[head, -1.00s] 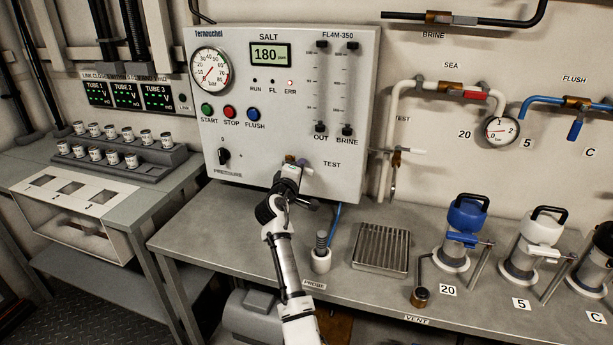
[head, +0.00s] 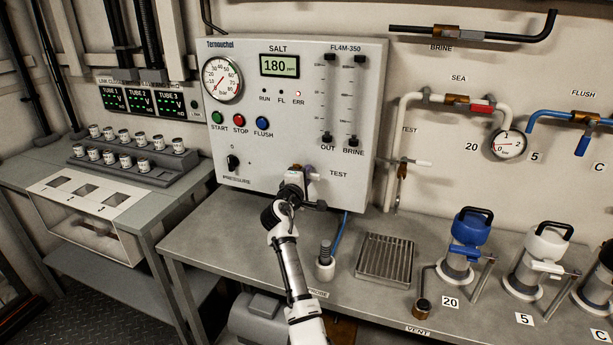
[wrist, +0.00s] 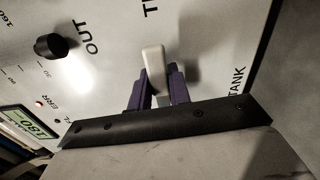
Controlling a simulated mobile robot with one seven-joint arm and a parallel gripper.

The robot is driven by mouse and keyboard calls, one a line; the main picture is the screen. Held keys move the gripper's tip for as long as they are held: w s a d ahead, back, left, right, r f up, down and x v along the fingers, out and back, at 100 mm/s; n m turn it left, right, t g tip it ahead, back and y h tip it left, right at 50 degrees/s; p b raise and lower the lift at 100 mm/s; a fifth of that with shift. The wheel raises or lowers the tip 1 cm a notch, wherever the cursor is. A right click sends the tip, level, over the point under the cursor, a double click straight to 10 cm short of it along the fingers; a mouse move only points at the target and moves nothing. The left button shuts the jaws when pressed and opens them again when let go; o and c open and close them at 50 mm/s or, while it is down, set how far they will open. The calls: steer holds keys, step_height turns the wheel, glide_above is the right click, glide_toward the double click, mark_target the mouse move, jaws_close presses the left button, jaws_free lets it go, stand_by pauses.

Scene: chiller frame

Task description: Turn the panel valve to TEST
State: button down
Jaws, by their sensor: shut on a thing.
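The panel valve has a pale lever handle (wrist: 152,65), seen in the wrist view between my two purple fingers. My gripper (wrist: 155,88) is shut on that handle. The visible end of the handle lies toward a cut-off label starting with T; the TANK label (wrist: 237,82) is off to the right. I cannot tell the valve's exact setting, as its base is hidden by the gripper. In the head view my gripper (head: 300,178) is at the lower edge of the panel (head: 240,155), left of and slightly below the TEST label (head: 339,173).
The PRESSURE knob (head: 233,162) is left of my gripper, and the OUT knob (head: 327,138) is above it. A probe in a white holder (head: 325,262) and a grated tray (head: 386,262) stand on the bench below. A blue hose (head: 343,225) hangs under the panel.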

steer(key=c, duration=1.4)
jaws_free()
steer(key=shift+r, duration=0.35)
steer(key=shift+o, duration=0.4)
steer(key=shift+f, duration=0.1)
steer(key=shift+f, duration=0.1)
steer(key=shift+s+a, duration=0.1)
steer(key=shift+s, duration=0.15)
steer(key=b+v, duration=0.3)
steer(key=v, duration=1)
steer(key=shift+s+a, duration=0.1)
